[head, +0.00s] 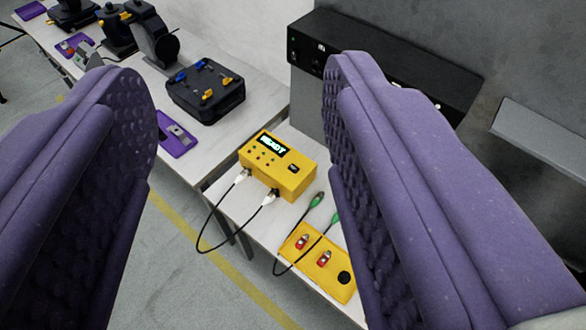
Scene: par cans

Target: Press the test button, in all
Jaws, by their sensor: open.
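A yellow tester box (279,167) stands on the pale bench between my fingers. Its small screen reads "READY", with several small dark buttons below it and a dark switch or button at its right side. I cannot tell which one is the test button. Two black cables plug into its front face. My gripper (240,120) is open and empty, with its two purple padded fingers wide apart in the near foreground. The fingers look nearer than the box and do not appear to touch it.
A yellow plate (316,262) with red-tipped parts and a black round piece lies on the bench nearer me. Green-ended connectors (317,200) lie beside it. A black case (206,91) with blue and yellow clips sits on the farther bench. A black panel (385,75) stands behind at right.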

